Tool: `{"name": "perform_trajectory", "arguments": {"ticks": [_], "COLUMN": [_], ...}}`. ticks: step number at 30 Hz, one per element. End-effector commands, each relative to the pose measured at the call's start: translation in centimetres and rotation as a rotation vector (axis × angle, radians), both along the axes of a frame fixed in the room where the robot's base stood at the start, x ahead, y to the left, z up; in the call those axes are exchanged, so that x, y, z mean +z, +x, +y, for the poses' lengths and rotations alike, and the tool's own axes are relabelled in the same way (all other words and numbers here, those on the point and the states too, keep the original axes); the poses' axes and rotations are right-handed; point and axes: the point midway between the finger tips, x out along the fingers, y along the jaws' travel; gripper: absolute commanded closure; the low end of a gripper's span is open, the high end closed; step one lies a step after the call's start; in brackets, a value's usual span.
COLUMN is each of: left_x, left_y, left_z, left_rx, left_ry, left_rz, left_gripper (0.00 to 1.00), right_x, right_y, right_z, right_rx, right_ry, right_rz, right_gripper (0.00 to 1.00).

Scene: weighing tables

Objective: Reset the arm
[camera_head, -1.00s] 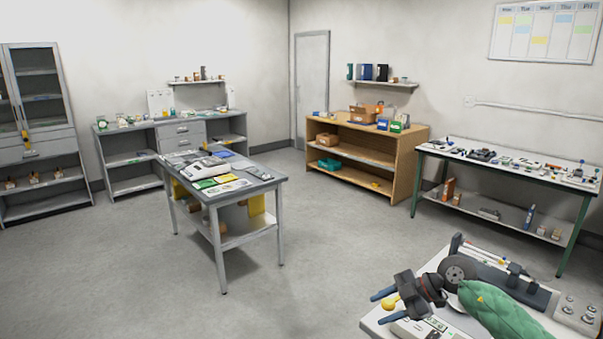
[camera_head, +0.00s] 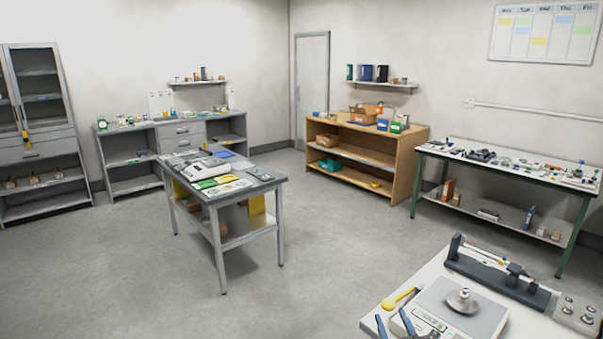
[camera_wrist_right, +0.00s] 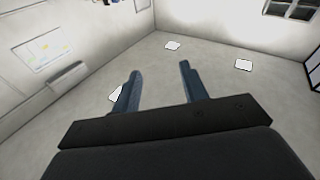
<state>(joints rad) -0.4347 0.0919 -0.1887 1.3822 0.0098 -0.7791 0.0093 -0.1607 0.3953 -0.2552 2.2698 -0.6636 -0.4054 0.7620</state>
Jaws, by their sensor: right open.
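My right gripper (camera_head: 394,324) is at the bottom edge of the head view, in front of the near weighing table (camera_head: 436,262). Only its blue fingertips show there, spread apart. In the right wrist view its two blue fingers (camera_wrist_right: 158,76) are apart with nothing between them, over a background of floor and walls. My left gripper is in neither view. A digital scale (camera_head: 490,313) on the near table carries a silver metal weight (camera_head: 462,301). The right gripper is clear of the weight.
A yellow-handled tool (camera_head: 401,297) lies left of the scale. A dark rack (camera_head: 500,277) and a grey block with knobs (camera_head: 577,312) stand behind and right of it. A grey table (camera_head: 277,184) stands mid-room, with open floor (camera_head: 330,240) between.

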Motion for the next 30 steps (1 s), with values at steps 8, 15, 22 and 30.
{"name": "perform_trajectory", "arguments": {"ticks": [8, 15, 22, 30], "left_x": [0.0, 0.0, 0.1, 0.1], "left_y": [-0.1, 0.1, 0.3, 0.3], "left_z": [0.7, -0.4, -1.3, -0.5], "left_rx": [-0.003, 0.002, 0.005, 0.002], "left_ry": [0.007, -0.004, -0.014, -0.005], "left_rz": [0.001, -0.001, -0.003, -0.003], "left_gripper": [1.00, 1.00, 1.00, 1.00], "right_x": [-10.8, -18.0, -20.8, -22.2], "right_y": [-7.5, -16.6, -22.5, -27.5], "right_z": [-3.2, -3.0, -2.0, -0.9], "right_rx": [-0.243, -0.260, -0.201, -0.124], "right_ry": [0.026, -0.016, -0.048, -0.077], "right_rz": [0.511, 0.951, 1.192, 1.372], "right_gripper": [0.56, 0.56, 0.56, 0.56]}}
